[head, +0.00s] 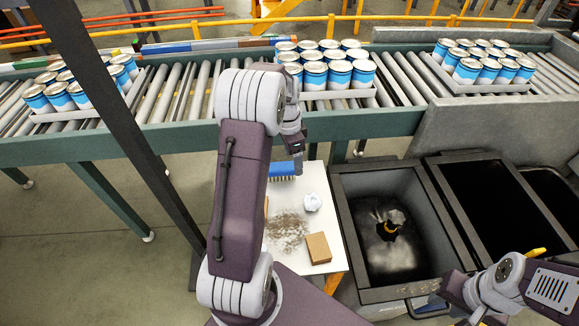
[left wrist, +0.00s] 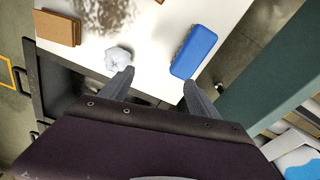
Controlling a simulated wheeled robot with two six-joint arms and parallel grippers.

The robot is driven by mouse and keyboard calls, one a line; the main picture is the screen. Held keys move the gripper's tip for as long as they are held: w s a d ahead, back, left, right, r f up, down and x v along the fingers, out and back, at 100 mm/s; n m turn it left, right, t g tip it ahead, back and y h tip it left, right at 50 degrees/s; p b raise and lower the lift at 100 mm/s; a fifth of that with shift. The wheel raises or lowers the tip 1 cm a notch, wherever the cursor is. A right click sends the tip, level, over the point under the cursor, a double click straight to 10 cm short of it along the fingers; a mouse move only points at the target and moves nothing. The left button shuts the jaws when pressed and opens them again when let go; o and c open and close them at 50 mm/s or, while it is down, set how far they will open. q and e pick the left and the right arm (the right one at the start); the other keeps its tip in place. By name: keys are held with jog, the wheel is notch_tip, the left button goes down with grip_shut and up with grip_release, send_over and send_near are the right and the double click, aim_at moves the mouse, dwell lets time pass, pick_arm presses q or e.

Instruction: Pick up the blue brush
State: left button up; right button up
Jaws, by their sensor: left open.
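The blue brush (head: 283,169) lies on the white table near its far edge, partly hidden behind my left arm in the head view. In the left wrist view the brush (left wrist: 194,52) shows its smooth blue back. My left gripper (left wrist: 158,88) is open and empty. The brush lies just beyond its right fingertip in that view, not between the fingers. My right gripper (head: 456,290) is low at the right, by the front corner of the open bin; its fingers are too unclear to judge.
The white table (head: 325,195) also holds a crumpled white ball (head: 312,202), a brown box (head: 318,248) and scattered dirt (head: 286,232). A grey bin (head: 345,215) stands at its right. The roller conveyor (head: 200,90) with blue-white cans runs behind. A dark post (head: 115,100) crosses the left side.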

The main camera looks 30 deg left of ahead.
aim_at(281, 165)
pick_arm(q)
jog(key=a+m, duration=0.1)
jog(key=a, duration=0.3)
jog(key=a+m, duration=0.1)
jog(key=a, duration=0.1)
jog(key=shift+w+a+f+m, duration=0.15)
jog(key=shift+w+a+m, duration=0.15)
jog(key=shift+w, duration=0.1)
jog(key=shift+w+a+f, duration=0.1)
jog(key=shift+a+f, duration=0.1)
jog(key=f, duration=0.3)
jog(key=shift+w+d+f, duration=0.1)
jog(key=shift+w+d, duration=0.05)
jog(key=shift+d, duration=0.25)
jog(key=shift+d+f, duration=0.15)
jog(key=shift+f, duration=2.65)
jog(key=c, duration=1.5)
jog(key=shift+r, duration=0.6)
jog(key=shift+c, duration=0.2)
notch_tip(281, 165, up, 3)
jog(key=w+d+r+p, duration=0.1)
jog(key=w+d+r, duration=0.6)
jog(key=w, duration=0.2)
jog(key=shift+w, duration=0.15)
